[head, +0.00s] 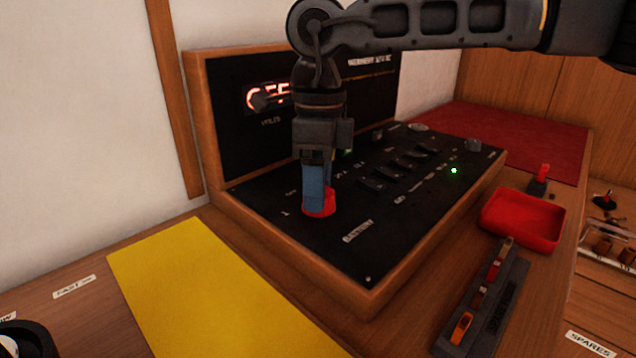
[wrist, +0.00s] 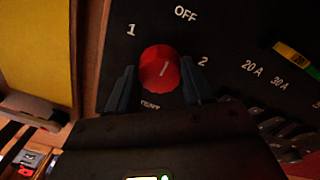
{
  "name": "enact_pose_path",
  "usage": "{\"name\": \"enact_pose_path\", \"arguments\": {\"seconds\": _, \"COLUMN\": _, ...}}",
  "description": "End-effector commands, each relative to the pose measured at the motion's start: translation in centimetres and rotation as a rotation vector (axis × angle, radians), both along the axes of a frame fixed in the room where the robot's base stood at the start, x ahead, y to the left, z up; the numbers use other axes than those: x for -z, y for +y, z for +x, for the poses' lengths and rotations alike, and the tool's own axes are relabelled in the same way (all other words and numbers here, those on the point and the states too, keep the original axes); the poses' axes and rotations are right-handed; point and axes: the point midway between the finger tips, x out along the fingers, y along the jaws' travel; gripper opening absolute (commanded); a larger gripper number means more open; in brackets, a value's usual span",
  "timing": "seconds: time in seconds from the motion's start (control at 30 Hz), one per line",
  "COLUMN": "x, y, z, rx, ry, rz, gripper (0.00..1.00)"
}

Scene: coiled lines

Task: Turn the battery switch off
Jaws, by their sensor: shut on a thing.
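The battery switch is a round red knob (wrist: 158,72) on the black panel, with OFF, 1 and 2 printed around it and a fourth label partly hidden by my gripper. A short pale line on the knob slants up and slightly right, roughly in line with OFF; I cannot tell which end is the pointer. In the head view the red knob (head: 320,208) shows at the panel's near left, above the BATTERY label. My gripper (head: 316,190) points down over it, its blue fingers shut on the knob from both sides, as the wrist view also shows (wrist: 158,84).
The panel (head: 320,245) has a raised wooden rim and a row of rocker switches (head: 395,168). The upright board behind bears a glowing red display (head: 268,96), partly covered. A yellow mat (head: 200,285), a red tray (head: 523,220) and a fuse strip (head: 483,305) lie around it.

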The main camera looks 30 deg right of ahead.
Motion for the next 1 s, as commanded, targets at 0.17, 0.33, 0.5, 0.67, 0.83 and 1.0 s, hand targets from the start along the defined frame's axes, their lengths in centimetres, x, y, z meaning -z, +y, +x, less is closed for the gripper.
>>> {"name": "enact_pose_path", "arguments": {"seconds": 0.17, "x": 0.0, "y": 0.0, "z": 0.0, "rx": 0.001, "ry": 0.0, "rz": 0.0, "gripper": 0.2}}
{"name": "enact_pose_path", "arguments": {"seconds": 0.33, "x": 0.0, "y": 0.0, "z": 0.0, "rx": 0.001, "ry": 0.0, "rz": 0.0, "gripper": 0.64}}
{"name": "enact_pose_path", "arguments": {"seconds": 0.5, "x": 0.0, "y": 0.0, "z": 0.0, "rx": 0.001, "ry": 0.0, "rz": 0.0, "gripper": 0.76}}
{"name": "enact_pose_path", "arguments": {"seconds": 0.67, "x": 0.0, "y": 0.0, "z": 0.0, "rx": 0.001, "ry": 0.0, "rz": 0.0, "gripper": 0.76}}
{"name": "enact_pose_path", "arguments": {"seconds": 0.83, "x": -1.1, "y": -0.1, "z": 0.1, "rx": 0.002, "ry": -0.002, "rz": -0.002, "gripper": 0.76}}
{"name": "enact_pose_path", "arguments": {"seconds": 1.0, "x": -3.8, "y": -0.2, "z": 0.3, "rx": 0.001, "ry": -0.004, "rz": -0.002, "gripper": 0.76}}
